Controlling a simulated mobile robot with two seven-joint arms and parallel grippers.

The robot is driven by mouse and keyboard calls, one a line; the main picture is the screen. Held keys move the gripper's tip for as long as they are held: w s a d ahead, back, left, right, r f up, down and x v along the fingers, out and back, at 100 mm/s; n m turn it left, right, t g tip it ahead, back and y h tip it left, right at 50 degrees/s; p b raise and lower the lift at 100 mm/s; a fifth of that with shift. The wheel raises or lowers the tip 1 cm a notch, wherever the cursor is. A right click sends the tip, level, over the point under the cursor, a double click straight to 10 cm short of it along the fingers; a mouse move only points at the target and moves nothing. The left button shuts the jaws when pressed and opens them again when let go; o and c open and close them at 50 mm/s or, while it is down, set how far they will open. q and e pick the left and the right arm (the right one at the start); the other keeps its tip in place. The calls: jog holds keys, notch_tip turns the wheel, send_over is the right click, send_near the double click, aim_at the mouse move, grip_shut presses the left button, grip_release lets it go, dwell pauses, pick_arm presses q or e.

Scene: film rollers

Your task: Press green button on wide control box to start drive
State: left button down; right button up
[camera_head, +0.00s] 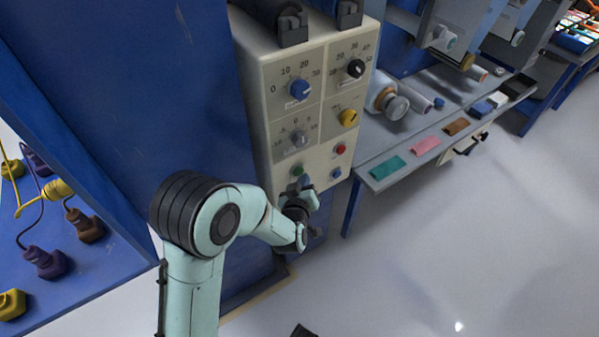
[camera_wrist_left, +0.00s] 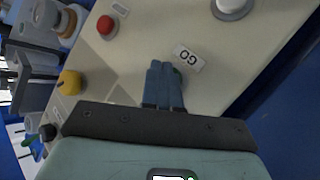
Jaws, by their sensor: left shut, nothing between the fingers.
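The wide control box (camera_head: 313,120) is beige with dials and buttons. My left gripper (camera_head: 304,182) is shut and empty, just in front of the panel by the green button. In the left wrist view its closed blue fingers (camera_wrist_left: 163,84) point at the panel beside the GO label (camera_wrist_left: 187,58).
A blue knob (camera_head: 300,90), a black knob (camera_head: 355,68) and a yellow knob (camera_head: 348,117) stand out from the panel. A grey shelf (camera_head: 400,171) with colored swatches is to the right. A blue wall (camera_head: 140,80) is on the left. The floor at right is clear.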

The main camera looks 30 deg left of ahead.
pick_arm(q)
jog(key=shift+w+a, duration=0.2)
jog(key=shift+a, duration=0.25)
dwell(0.6)
jog(key=shift+s+d, duration=0.35)
jog(key=shift+d, duration=0.5)
jog(key=d, duration=0.1)
jog(key=s+d, duration=0.1)
jog(key=d, duration=0.1)
jog(key=s+d, duration=0.1)
jog(key=shift+d, duration=0.3)
dwell(0.6)
